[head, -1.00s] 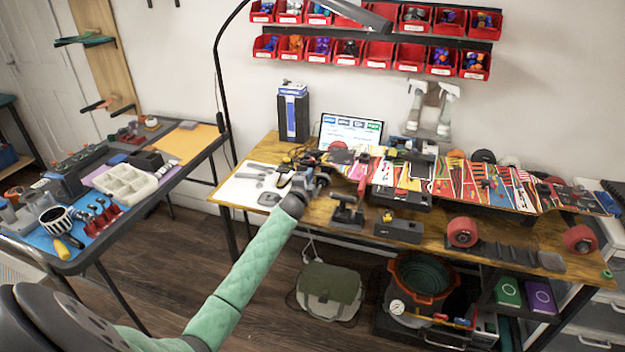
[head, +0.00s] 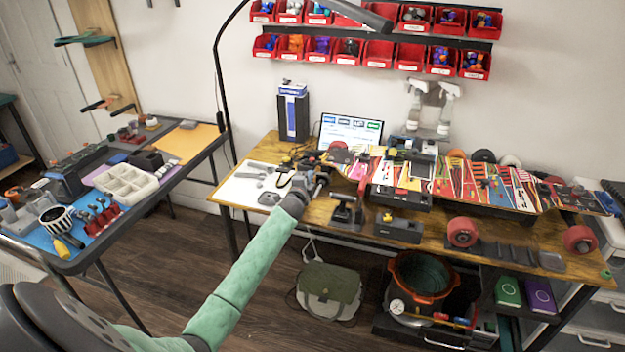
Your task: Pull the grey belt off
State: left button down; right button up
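The long board with the brightly patterned deck (head: 447,184) lies along the workbench. My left gripper (head: 319,180) is at the board's left end, close to a red wheel (head: 338,151) there. The fingers are small and dark against the clutter, so I cannot tell whether they are open or shut, or touching anything. I cannot make out the grey belt; the gripper and nearby parts may hide it. My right gripper is not in view.
On the workbench (head: 235,195), a black box (head: 398,228) and a dark stand (head: 346,212) are in front of the board. A laptop (head: 350,132) stands behind. A lamp arm rises at the left. A side table (head: 195,147) holds a white tray (head: 125,184). Floor between tables is open.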

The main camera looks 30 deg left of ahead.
pick_arm(q)
jog(key=shift+s, duration=0.1)
jog(key=shift+p+v, duration=0.9)
jog(key=shift+v, duration=1.25)
jog(key=shift+p+v, duration=1.3)
jog(key=shift+v, duration=2.8)
jog(key=s+d+r+p, duration=0.1)
jog(key=s+r+p, duration=0.5)
jog(key=r+p, duration=0.1)
jog(key=shift+d, duration=0.15)
jog(key=shift+w, duration=0.1)
